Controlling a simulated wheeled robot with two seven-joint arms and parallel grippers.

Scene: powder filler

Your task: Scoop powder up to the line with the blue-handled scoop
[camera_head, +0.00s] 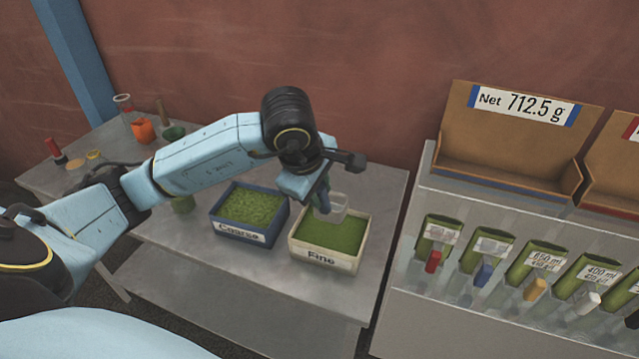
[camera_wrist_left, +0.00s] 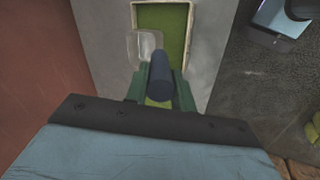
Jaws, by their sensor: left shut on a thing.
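My left gripper (camera_head: 318,193) is shut on the blue handle of a clear scoop, above the far part of the bin labelled Fine. The blue handle (camera_wrist_left: 160,75) stands between the green fingers in the left wrist view. The clear scoop cup (camera_head: 337,207) looks empty, though its inside is hard to make out. The Fine bin (camera_head: 322,259) is cream and holds level green powder (camera_head: 335,235); it also shows in the left wrist view (camera_wrist_left: 190,45). I cannot tell whether the cup touches the powder. My right gripper is not in view.
A blue bin labelled Coarse (camera_head: 238,232) with green granules stands left of the Fine bin. A dispenser (camera_head: 510,270) with coloured levers stands at the right, below a brown tray labelled 712.5 g (camera_head: 510,150). Bottles and an orange item (camera_head: 143,130) stand at the back left.

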